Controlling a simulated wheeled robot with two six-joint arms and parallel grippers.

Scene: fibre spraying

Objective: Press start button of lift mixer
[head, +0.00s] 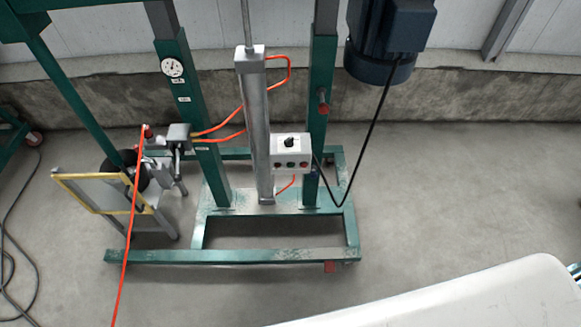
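The lift mixer is a green steel frame (323,120) standing on the floor, with a silver vertical cylinder (256,130) in its middle. A white control box (291,155) is mounted beside the cylinder. Which button is the start button is too small to tell. A dark blue motor (388,35) hangs at the upper right, with a black cable running to the control box. Neither of my grippers is in view.
A large white rounded surface (480,297) fills the lower right. A yellow-edged panel (105,192) stands left of the frame's base. An orange hose (128,230) runs down to the floor, and a black cable lies at far left. The floor (440,200) right of the mixer is clear.

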